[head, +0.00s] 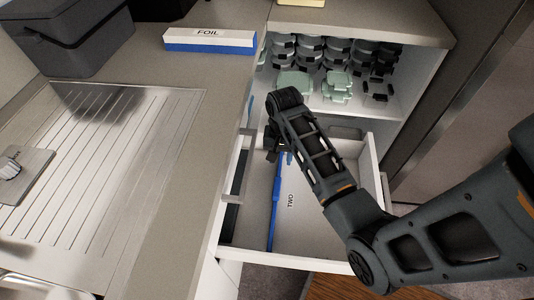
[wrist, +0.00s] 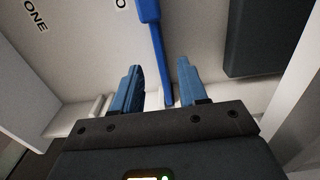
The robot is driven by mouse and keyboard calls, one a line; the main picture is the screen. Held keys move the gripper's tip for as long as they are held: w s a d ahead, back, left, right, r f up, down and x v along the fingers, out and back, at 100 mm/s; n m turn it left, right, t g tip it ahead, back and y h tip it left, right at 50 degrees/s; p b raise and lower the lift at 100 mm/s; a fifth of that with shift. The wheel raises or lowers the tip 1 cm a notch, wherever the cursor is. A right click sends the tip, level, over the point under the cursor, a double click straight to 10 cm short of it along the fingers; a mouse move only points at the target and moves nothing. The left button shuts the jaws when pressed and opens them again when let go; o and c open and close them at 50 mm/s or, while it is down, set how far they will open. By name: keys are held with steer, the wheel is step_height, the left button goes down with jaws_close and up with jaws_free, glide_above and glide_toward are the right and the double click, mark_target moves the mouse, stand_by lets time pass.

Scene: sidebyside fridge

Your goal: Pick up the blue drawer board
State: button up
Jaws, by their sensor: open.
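The blue drawer board (head: 273,205) is a long, thin blue strip standing in the open drawer (head: 330,235), left of the label TWO. In the wrist view the blue board (wrist: 157,42) runs down from the top edge into the space between my fingers. My gripper (wrist: 160,67) is open, with one blue finger on each side of the board and a visible gap to both. In the head view my gripper (head: 283,157) is low over the drawer at the board's far end, and my arm partly hides it.
The drawer's walls stand close around my gripper. A dark block (wrist: 255,38) lies to the right in the wrist view. Above the drawer is a shelf (head: 375,102) with several stacked containers. The counter with a foil box (head: 210,42) is on the left.

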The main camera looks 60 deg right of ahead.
mark_target(280, 167)
steer(key=shift+f+b, duration=0.3)
steer(key=shift+f, duration=3.5)
jaws_close()
